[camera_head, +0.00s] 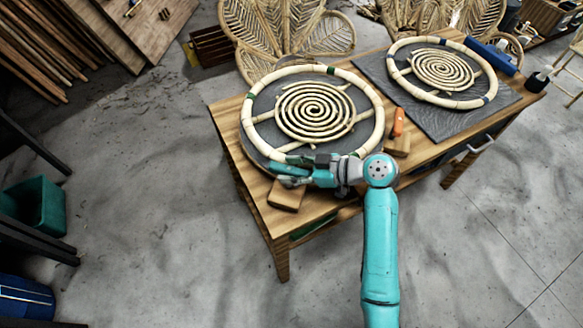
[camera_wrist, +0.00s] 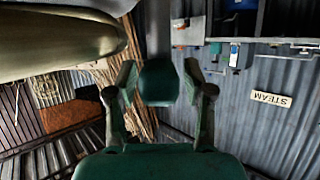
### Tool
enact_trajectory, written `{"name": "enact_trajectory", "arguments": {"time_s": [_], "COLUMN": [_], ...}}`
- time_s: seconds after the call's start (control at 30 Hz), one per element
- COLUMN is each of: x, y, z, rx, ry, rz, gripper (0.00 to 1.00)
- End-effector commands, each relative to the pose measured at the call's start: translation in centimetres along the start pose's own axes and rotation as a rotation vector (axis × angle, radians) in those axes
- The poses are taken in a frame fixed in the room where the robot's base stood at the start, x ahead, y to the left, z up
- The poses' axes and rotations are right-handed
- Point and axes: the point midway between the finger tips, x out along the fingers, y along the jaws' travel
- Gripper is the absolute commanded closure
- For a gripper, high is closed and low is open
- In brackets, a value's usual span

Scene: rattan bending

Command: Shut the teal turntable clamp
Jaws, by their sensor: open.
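The teal clamp (camera_head: 287,168) is at the near left edge of the turntable (camera_head: 262,140), above a wooden block (camera_head: 286,196). My gripper (camera_head: 294,172) is at its handle, coming from the right. In the wrist view, the dark teal handle (camera_wrist: 158,84) lies between the two open fingers of my gripper (camera_wrist: 160,76), with a slim gap on each side. A grey bar runs up from the handle. The rest of the clamp is hidden by my gripper or too small to make out.
A rattan ring (camera_head: 375,104) with a spiral panel (camera_head: 314,110) lies on the turntable. An orange-handled clamp (camera_head: 398,122) stands on another wooden block to the right. A second ring (camera_head: 395,72) lies on a dark mat (camera_head: 425,118).

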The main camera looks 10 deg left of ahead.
Motion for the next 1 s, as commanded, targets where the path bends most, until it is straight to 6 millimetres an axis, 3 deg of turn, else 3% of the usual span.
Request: {"name": "enact_trajectory", "arguments": {"time_s": [0.2,0.43,0.77,1.0], "x": [0.03,0.01,0.02,0.05], "y": [0.00,0.00,-0.09,-0.28], "z": [0.00,0.00,0.04,0.08], "rx": [0.000,0.000,0.010,0.055], "ry": [0.000,0.000,-0.001,-0.001], "rz": [0.000,0.000,0.024,0.135], "gripper": [0.48,1.00,1.00,1.00]}}
